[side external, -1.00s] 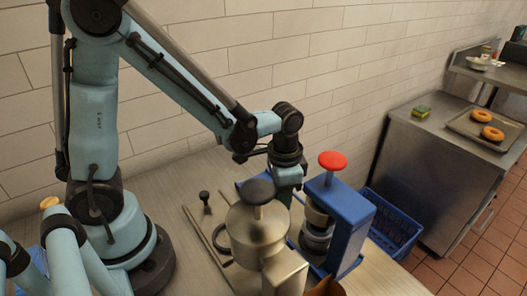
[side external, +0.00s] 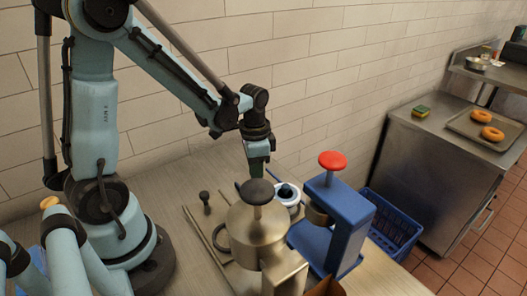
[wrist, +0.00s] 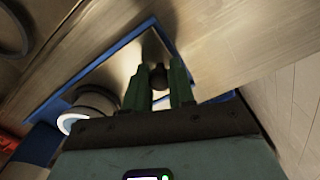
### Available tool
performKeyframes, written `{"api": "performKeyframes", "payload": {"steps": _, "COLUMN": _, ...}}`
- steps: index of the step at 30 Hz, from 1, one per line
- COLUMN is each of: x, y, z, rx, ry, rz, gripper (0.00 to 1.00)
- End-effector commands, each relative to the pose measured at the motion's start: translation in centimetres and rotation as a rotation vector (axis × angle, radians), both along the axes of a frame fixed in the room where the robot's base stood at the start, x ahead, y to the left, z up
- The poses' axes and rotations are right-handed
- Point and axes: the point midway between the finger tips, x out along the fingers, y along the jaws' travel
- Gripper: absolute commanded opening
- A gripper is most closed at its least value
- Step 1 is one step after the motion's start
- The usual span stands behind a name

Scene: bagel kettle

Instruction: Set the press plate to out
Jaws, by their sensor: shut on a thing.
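The blue press (side external: 345,210) with a red knob on top stands at the right of the bench. Its press plate (wrist: 118,72) has a metal top and a blue edge. It is drawn out from under the press toward the wall, with a round white-rimmed piece (side external: 288,194) on it, also seen in the wrist view (wrist: 88,108). My gripper (wrist: 159,88) is shut on a small dark knob (wrist: 159,74) at the plate's outer end. In the side view my gripper (side external: 257,172) is behind the metal pot-like machine, and its fingertips are partly hidden.
A metal machine (side external: 255,225) with a dark knob stands close in front, on a flat base with a small black handle (side external: 205,197). A blue crate (side external: 395,222) is right of the press. A tray (side external: 490,128) with two bagels lies on a far counter.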

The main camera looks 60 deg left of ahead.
Motion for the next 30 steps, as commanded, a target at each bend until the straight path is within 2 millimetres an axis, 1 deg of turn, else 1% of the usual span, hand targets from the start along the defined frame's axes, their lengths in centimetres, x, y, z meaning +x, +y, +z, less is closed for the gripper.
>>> {"api": "performKeyframes", "payload": {"steps": 1, "x": 0.1, "y": 0.6, "z": 0.0, "rx": 0.017, "ry": -0.004, "rz": 0.006, "gripper": 0.0}}
{"api": "performKeyframes", "payload": {"steps": 5, "x": 0.1, "y": 0.6, "z": 0.0, "rx": 0.017, "ry": -0.005, "rz": 0.008, "gripper": 0.0}}
{"api": "performKeyframes", "payload": {"steps": 6, "x": 0.1, "y": 0.6, "z": 0.0, "rx": 0.017, "ry": -0.006, "rz": 0.009, "gripper": 0.3}}
{"api": "performKeyframes", "payload": {"steps": 9, "x": 0.1, "y": 0.6, "z": 0.0, "rx": 0.016, "ry": -0.005, "rz": 0.009, "gripper": 0.45}}
{"api": "performKeyframes", "payload": {"steps": 10, "x": 0.1, "y": 0.6, "z": 0.0, "rx": 0.016, "ry": -0.004, "rz": 0.008, "gripper": 0.48}}
{"api": "performKeyframes", "payload": {"steps": 18, "x": 0.0, "y": 0.4, "z": 0.0, "rx": 0.012, "ry": -0.003, "rz": 0.006, "gripper": 0.48}}
{"api": "performKeyframes", "payload": {"steps": 22, "x": 0.1, "y": 0.4, "z": 0.6, "rx": 0.011, "ry": -0.002, "rz": 0.006, "gripper": 0.48}}
{"api": "performKeyframes", "payload": {"steps": 26, "x": 0.0, "y": 0.4, "z": 1.9, "rx": 0.011, "ry": -0.002, "rz": 0.006, "gripper": 0.48}}
{"api": "performKeyframes", "payload": {"steps": 30, "x": 0.0, "y": 0.4, "z": 4.0, "rx": 0.012, "ry": -0.003, "rz": 0.006, "gripper": 0.48}}
